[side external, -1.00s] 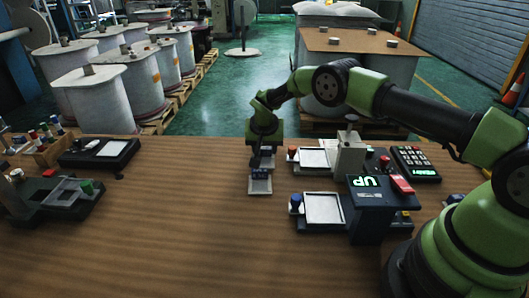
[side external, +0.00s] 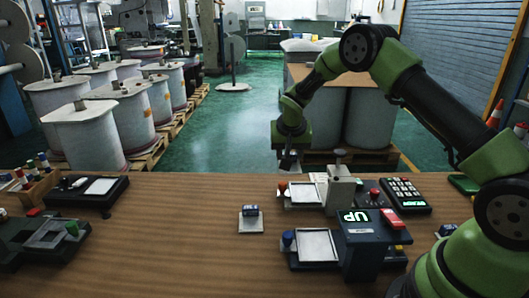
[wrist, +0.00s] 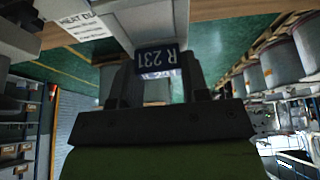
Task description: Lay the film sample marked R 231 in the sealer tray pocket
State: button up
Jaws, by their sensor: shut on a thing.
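My gripper (side external: 288,160) is raised above the far edge of the table. In the wrist view it (wrist: 158,88) is shut on a film sample with a blue label (wrist: 156,57) that reads R 231 upside down. A pale sheet part of it (wrist: 150,22) extends away from the fingers. Another blue-labelled sample (side external: 250,219) lies on the table. To its right are two white tray pockets: one at the rear (side external: 306,194) by a red knob, and one in front (side external: 318,245) by a blue knob. Both look empty. I cannot tell which is the sealer's.
A dark unit with a lit UP display (side external: 358,216) stands beside the front tray. A grey press-like post (side external: 341,188) and a keypad (side external: 404,193) stand behind it. Dark fixtures (side external: 40,240) and a rack of coloured bottles (side external: 33,185) are at left. The table's middle left is clear.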

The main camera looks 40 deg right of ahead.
aim_at(303, 186)
jog(key=s, duration=0.1)
jog(key=s+d, duration=0.2)
jog(key=s, duration=0.1)
jog(key=shift+f, duration=3.05)
jog(key=shift+f, duration=0.3)
jog(key=o, duration=1.3)
jog(key=shift+o, duration=0.2)
jog(key=shift+r, duration=0.1)
jog(key=shift+d+r, duration=0.1)
jog(key=shift+r, duration=2.05)
jog(key=shift+o, duration=0.9)
jog(key=shift+r, duration=1.3)
